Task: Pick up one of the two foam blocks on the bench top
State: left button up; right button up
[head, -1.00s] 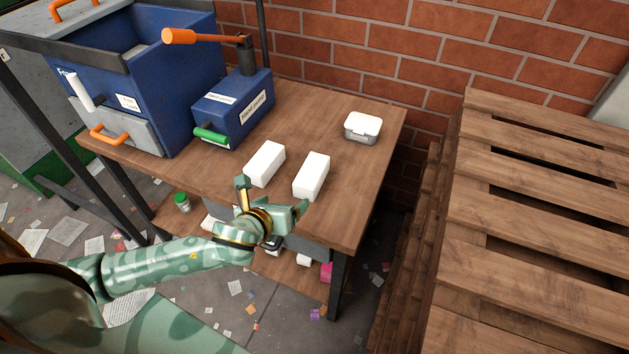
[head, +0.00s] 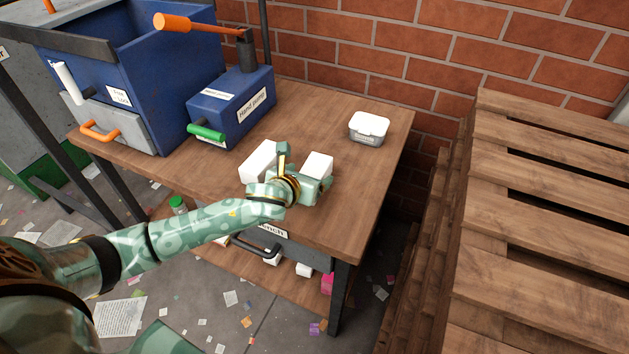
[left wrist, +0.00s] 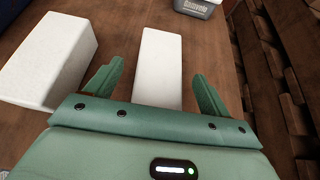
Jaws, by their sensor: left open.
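Two white foam blocks lie on the bench top (head: 345,215). In the head view the left block (head: 258,160) is partly behind my left gripper (head: 303,168). The right block (head: 318,164) has its near part hidden by the gripper. In the left wrist view, the right block (left wrist: 160,66) lies ahead between the two open green fingers, with a gap on each side. The left block (left wrist: 48,58) is outside the left finger. The gripper is open and empty. My right gripper is not in view.
A lidded grey and white box (head: 368,128) stands at the back right of the bench. A blue hand pump (head: 232,105) and a larger blue machine (head: 150,75) are at the left. Wooden pallets (head: 540,210) stand right of the bench.

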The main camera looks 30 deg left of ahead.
pick_arm(q)
jog(key=shift+w+f, duration=0.7)
jog(key=shift+f, duration=0.05)
jog(key=shift+w+b, duration=0.3)
jog(key=shift+w, duration=0.05)
jog(key=shift+s+a+r, duration=0.1)
jog(key=shift+r, duration=0.05)
jog(key=shift+c, duration=0.6)
jog(key=c, duration=1)
jog(key=shift+o, duration=0.2)
